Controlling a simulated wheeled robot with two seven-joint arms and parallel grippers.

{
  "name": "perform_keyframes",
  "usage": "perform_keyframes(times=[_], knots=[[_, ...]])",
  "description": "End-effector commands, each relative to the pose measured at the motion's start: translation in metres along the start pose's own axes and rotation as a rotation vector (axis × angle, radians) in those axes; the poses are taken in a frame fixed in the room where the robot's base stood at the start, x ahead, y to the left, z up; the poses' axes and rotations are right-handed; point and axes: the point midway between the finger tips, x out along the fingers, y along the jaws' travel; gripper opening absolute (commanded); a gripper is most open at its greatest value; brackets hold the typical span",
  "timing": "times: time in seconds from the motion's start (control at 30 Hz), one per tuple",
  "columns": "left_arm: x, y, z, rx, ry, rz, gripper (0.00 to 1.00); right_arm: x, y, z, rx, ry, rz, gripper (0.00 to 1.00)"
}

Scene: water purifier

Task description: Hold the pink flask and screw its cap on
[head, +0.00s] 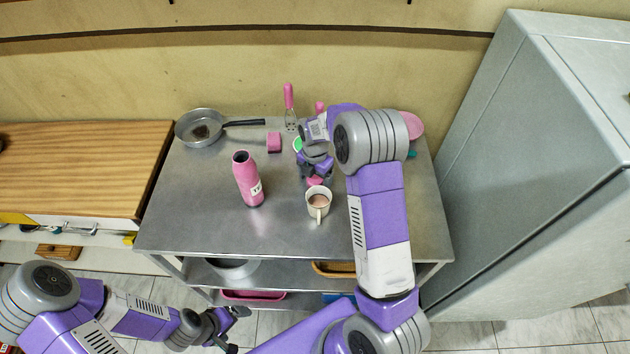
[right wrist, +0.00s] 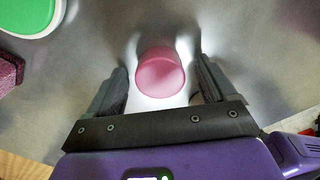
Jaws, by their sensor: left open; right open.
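The pink flask (head: 249,181) stands upright on the metal table, left of the cup, with a dark open mouth and no cap on it. The pink cap (head: 315,181) sits on the table behind the cup. In the right wrist view the cap (right wrist: 160,73) lies between and just beyond the open fingers. My right gripper (head: 317,172) is above the cap, open and empty; it also shows in the right wrist view (right wrist: 160,90). My left gripper (head: 236,328) is open and empty, low in front of the table, away from the flask.
A cup (head: 318,205) with a brown drink stands just in front of the cap. A pan (head: 199,127), a pink block (head: 274,142) and a pink-handled utensil (head: 289,97) are at the back. A grey cabinet (head: 530,170) is right. The table's front left is clear.

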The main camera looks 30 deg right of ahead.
Motion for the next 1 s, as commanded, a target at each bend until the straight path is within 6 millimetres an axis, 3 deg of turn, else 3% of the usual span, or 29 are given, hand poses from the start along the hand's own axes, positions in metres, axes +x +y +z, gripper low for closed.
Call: perform_keyframes(times=[0.17,0.57,0.83,1.0], knots=[[0.0,0.0,0.0,0.0,0.0,0.0,0.94,0.0,0.0,0.0,0.0,0.0,0.0,0.81],[0.0,0.0,0.0,0.0,0.0,0.0,0.94,-0.001,0.0,0.0,0.0,0.0,0.0,0.2],[-0.002,0.001,0.0,0.0,0.0,0.0,0.94,-0.007,0.0,0.0,0.0,-0.001,0.001,0.2],[-0.007,0.003,0.0,0.0,0.0,0.0,0.94,-0.038,0.001,0.001,0.0,-0.002,0.005,0.2]])
